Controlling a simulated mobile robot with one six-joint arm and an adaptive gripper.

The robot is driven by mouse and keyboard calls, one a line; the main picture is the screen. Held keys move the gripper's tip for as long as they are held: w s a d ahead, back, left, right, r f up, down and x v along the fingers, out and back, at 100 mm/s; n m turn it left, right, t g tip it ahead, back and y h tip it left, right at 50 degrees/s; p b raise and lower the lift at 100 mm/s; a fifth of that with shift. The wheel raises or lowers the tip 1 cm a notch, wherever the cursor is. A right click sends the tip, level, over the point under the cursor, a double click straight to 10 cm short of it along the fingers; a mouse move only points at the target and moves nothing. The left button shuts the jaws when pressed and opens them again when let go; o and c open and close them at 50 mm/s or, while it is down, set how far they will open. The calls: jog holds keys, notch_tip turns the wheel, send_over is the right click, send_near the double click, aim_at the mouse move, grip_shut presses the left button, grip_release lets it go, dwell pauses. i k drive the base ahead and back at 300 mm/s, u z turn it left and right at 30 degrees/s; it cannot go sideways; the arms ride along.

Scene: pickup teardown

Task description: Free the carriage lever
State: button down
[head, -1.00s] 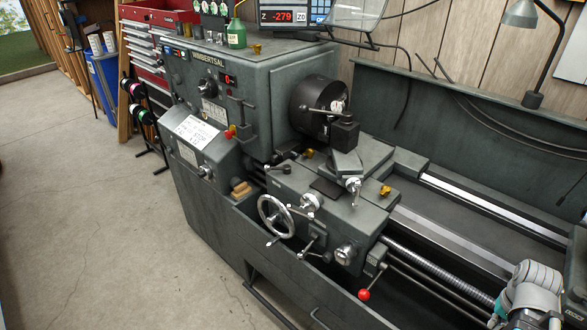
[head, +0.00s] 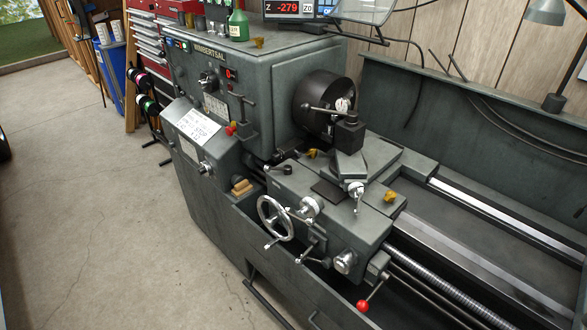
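The lathe carriage (head: 325,215) sits at the left end of the bed, close to the chuck. A lever with a red ball end (head: 362,306) hangs down at the carriage's right lower side. A shorter lever (head: 308,250) with a metal knob is on the carriage front, beside the handwheel (head: 275,218). I cannot tell which of these is the carriage lever, or whether anything blocks it. My gripper is out of view.
The chuck (head: 322,104) and tool post (head: 348,132) stand above the carriage. Small yellow pieces (head: 389,197) lie on the carriage. Wooden blocks (head: 242,187) lie left of it. A paper note (head: 198,127) is on the headstock front.

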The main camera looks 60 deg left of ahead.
aim_at(287, 169)
jog(key=z, duration=0.5)
jog(key=k, duration=0.35)
jog(key=u, duration=1.5)
jog(key=i, duration=0.35)
jog(key=u, duration=0.1)
